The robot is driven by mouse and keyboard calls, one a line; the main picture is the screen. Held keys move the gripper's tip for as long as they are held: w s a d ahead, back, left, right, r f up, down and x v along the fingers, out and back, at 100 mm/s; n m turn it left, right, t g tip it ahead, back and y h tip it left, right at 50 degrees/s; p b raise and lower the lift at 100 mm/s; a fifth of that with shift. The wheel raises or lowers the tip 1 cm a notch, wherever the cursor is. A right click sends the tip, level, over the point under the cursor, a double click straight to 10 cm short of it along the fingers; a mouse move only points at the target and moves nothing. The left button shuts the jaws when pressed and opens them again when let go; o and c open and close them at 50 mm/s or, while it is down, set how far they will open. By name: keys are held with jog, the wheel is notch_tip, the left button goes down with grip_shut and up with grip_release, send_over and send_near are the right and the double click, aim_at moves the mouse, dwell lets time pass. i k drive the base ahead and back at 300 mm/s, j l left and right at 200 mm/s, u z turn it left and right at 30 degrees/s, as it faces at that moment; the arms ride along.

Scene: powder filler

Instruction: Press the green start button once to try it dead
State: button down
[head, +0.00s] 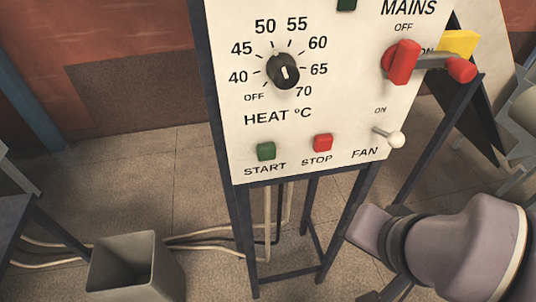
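The green start button (266,151) is a square button above the word START, low on the left of the white control panel (340,110). Nothing touches it and its face is in plain view. The red stop button (323,143) sits to its right. My arm, a purple-grey link, shows at the lower right, right of and below the panel, apart from the buttons. My gripper's fingertips cannot be made out in this view.
The heat knob (283,71) is above the buttons. The fan toggle (394,139) tips away from its ON mark. A red mains handle (402,62) and a yellow piece (458,43) stick out at the upper right. A grey bin (135,270) stands lower left; cables cross the floor.

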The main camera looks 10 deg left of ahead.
aim_at(266, 152)
jog(key=k+j, duration=0.1)
jog(key=j, duration=0.75)
jog(key=k+j, duration=0.15)
jog(key=j, duration=0.25)
jog(key=k+j, duration=0.1)
jog(key=j, duration=0.75)
jog(key=k+j+z, duration=0.1)
jog(key=j, duration=0.35)
jog(key=k, duration=0.05)
